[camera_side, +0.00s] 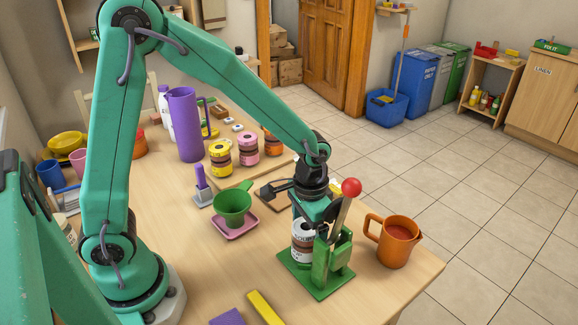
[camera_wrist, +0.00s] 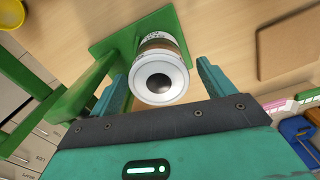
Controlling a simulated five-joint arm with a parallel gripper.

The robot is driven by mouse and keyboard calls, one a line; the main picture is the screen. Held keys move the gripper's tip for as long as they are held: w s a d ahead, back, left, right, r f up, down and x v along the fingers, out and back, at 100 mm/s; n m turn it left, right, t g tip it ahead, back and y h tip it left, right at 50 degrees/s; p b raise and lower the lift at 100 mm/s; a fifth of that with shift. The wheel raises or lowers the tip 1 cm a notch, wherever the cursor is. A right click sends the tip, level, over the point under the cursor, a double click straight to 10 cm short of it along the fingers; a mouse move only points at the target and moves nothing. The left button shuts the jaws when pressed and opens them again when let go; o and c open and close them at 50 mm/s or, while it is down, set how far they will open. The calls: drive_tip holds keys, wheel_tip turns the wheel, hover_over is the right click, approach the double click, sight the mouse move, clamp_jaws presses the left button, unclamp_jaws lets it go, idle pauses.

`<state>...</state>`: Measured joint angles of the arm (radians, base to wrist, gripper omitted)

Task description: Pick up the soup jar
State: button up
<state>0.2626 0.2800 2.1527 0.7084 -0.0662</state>
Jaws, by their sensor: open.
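The soup jar (camera_side: 301,249) stands upright on the flat green base of a utensil holder (camera_side: 323,283), near the table's front. In the wrist view the jar (camera_wrist: 158,78) shows from above, with a white lid and a dark round centre. My gripper (camera_side: 314,212) points down over the jar. In the wrist view my gripper's open fingers (camera_wrist: 162,74) lie on either side of the jar, with gaps visible. I cannot tell how far down they reach.
Yellow and purple blocks lie in front.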

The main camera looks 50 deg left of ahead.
drive_tip(key=shift+f, duration=1.75)
drive_tip(key=c, duration=1.3)
drive_tip(key=shift+o, duration=0.2)
drive_tip(key=shift+r, duration=0.2)
wheel_tip(320, 180, up, 18)
drive_tip(key=shift+f, duration=0.15)
